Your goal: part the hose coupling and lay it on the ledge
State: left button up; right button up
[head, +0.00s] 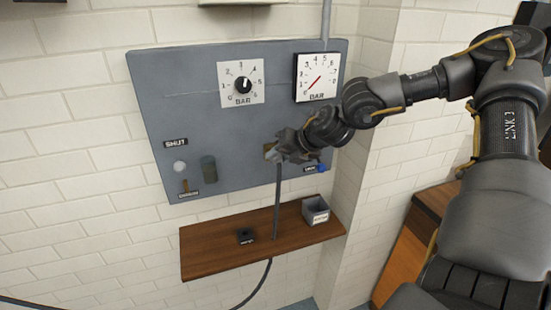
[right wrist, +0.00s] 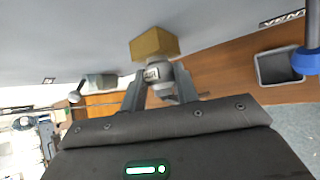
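The hose coupling (right wrist: 158,76) is a grey collar seated against a brass block (right wrist: 153,44) on the panel. My right gripper (right wrist: 160,80) has one finger on each side of the collar and appears closed on it. In the head view my right gripper (head: 278,152) is at the panel's lower right, partly covering the brass block. The wooden ledge (head: 208,252) juts from the wall below the panel. My left gripper is not in view.
On the ledge are a grey open box (head: 316,211) at right and a small black holder (head: 245,236). The ledge's left part is bare.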

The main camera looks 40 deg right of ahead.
jog(key=c, duration=0.3)
jog(key=shift+c, duration=0.2)
jog(key=shift+s+f, duration=0.1)
jog(key=shift+s, duration=0.1)
grip_shut()
jog(key=shift+s+a, duration=0.15)
jog(key=shift+s, duration=0.15)
jog(key=shift+s, duration=0.15)
jog(key=shift+s+a, duration=0.25)
jog(key=shift+s, duration=0.4)
jog(key=shift+s+a, duration=0.25)
jog(key=shift+s, duration=0.4)
jog(key=shift+d, duration=0.1)
